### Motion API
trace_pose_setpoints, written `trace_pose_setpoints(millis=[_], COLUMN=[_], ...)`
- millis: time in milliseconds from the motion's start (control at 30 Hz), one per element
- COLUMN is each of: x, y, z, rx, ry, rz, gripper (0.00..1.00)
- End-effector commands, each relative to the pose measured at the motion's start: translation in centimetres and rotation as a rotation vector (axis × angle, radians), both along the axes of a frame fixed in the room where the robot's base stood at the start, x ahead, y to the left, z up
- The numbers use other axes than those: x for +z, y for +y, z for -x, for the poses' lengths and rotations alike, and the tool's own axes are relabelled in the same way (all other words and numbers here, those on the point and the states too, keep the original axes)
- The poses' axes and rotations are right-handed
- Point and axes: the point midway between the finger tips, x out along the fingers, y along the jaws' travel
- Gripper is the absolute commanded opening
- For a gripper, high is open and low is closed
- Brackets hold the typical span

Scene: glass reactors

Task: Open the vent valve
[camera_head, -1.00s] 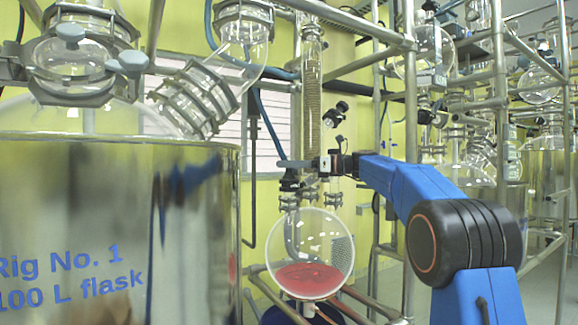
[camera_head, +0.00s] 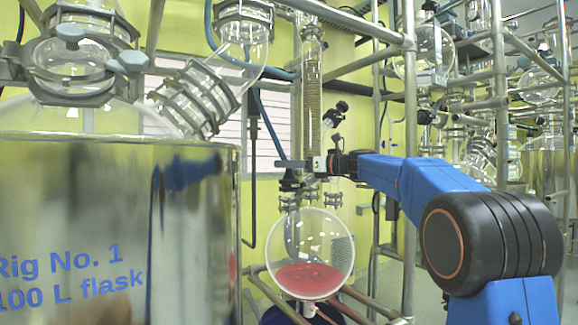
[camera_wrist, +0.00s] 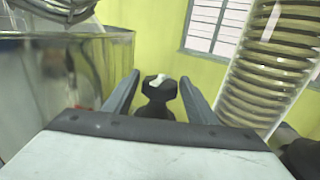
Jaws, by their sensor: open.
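In the wrist view, a black valve handle (camera_wrist: 158,100) with a small pale tip stands between the two fingers of my gripper (camera_wrist: 159,78). The fingers are apart, one on each side of it, and a gap shows on both sides. I cannot tell whether either finger touches it. In the head view, my gripper (camera_head: 283,164) points left, in front of the lower end of the coil column. Black valve parts (camera_head: 290,185) sit just below the fingers, above the round flask. The gripper partly hides the fittings there, and which valve is the vent valve is not labelled.
A round glass flask (camera_head: 308,278) with red liquid hangs below my gripper. The coiled glass column (camera_head: 313,95) rises close behind, and on the right in the wrist view (camera_wrist: 268,75). A large shiny vessel (camera_head: 110,220) fills the left. Metal frame bars (camera_head: 411,120) stand right.

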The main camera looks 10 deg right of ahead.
Motion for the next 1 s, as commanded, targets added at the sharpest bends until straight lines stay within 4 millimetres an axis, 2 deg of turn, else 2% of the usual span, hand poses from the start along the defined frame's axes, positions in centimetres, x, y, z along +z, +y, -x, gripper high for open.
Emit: trace_pose_setpoints(millis=[600,1000], x=[0.00,-0.03], y=[0.21,-0.02], z=[0.08,-0.01], rx=[-0.419,-0.491], ry=[0.000,0.000], rz=[0.002,0.001], gripper=[0.52,0.52])
